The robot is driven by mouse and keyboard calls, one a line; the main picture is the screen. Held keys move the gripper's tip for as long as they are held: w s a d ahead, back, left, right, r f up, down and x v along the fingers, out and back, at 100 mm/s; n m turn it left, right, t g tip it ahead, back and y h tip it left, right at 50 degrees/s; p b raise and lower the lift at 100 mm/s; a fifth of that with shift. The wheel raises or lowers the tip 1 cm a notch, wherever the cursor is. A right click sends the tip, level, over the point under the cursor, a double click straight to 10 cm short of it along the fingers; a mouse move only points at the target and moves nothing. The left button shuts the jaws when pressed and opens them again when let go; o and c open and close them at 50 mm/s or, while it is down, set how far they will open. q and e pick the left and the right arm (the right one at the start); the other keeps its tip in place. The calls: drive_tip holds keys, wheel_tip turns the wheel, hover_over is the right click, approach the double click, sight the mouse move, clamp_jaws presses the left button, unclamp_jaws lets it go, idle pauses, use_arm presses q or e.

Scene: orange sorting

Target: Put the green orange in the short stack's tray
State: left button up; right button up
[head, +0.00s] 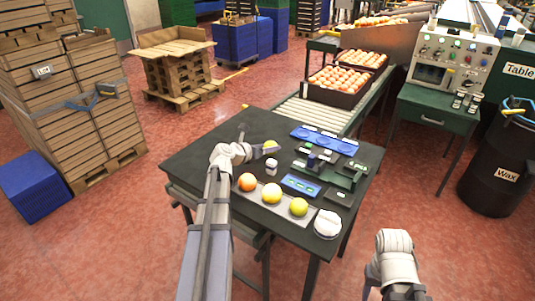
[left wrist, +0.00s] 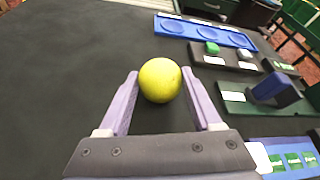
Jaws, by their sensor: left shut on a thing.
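A yellow-green orange (left wrist: 160,80) sits between the two fingertips of my left gripper (left wrist: 161,88), which is shut on it. In the head view the held fruit (head: 270,145) shows at the far side of my left gripper (head: 264,150), over the dark table; I cannot tell whether it touches the top.
The dark table (head: 200,150) bears an orange fruit (head: 247,182), two yellowish fruits (head: 271,193), a white jar (head: 271,168), a blue tray (head: 324,140) and a white round object (head: 327,223). A tall crate stack (head: 75,110) stands left. Red floor lies between table and stacks.

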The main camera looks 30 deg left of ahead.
use_arm(q)
drive_tip(key=shift+f, duration=0.15)
drive_tip(key=o, duration=1.4)
